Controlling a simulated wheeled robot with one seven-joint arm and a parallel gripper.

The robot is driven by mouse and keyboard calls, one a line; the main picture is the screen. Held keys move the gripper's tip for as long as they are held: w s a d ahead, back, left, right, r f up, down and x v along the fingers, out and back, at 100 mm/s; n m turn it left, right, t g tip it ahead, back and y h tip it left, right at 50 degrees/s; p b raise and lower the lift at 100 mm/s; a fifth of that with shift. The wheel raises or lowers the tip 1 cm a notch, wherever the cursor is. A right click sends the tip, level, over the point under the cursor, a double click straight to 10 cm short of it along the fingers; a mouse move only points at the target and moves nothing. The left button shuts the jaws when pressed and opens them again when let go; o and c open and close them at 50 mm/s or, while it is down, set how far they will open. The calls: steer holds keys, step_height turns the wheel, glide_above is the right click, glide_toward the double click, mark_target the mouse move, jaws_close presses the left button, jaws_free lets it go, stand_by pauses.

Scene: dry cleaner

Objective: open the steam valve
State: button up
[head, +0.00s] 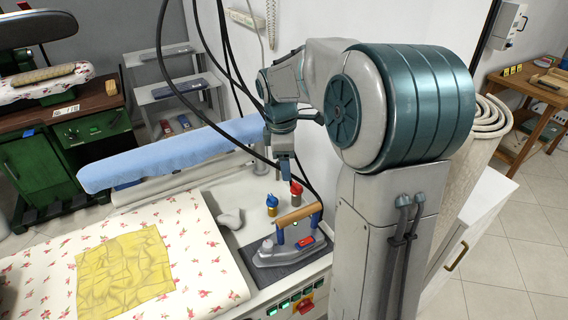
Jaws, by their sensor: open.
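Two small valves stand on the board's right end, behind the iron. One has a red top (297,188) and the other, in front and to the left, a blue top (272,200) on a brass body. I cannot tell from the picture which is the steam valve. My gripper (285,176) points down just above and behind them, close to the red top. It looks empty and apart from both. The gap between its fingers is too small to make out. My arm comes in from the right.
A steam iron (290,242) with a wooden handle rests on a dark pad just in front of the valves. Black hoses (232,75) hang near my gripper. A blue padded sleeve board (175,155) lies left. A yellow cloth (124,270) lies on the flowered cover.

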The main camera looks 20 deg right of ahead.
mark_target(297, 184)
steer(key=w+d+f+n+y+p, duration=0.15)
steer(key=w+d+f+n, duration=0.25)
steer(key=w+d+n, duration=0.4)
steer(key=shift+m+g, duration=0.3)
steer(key=shift+m, duration=0.5)
steer(key=f, duration=0.4)
steer(key=w+f+p, duration=0.1)
steer(key=f, duration=0.3)
steer(key=a+f+p, duration=0.1)
steer(key=f, duration=0.4)
steer(key=shift+w+f, duration=0.1)
steer(key=shift+w, duration=0.05)
steer(key=c, duration=1)
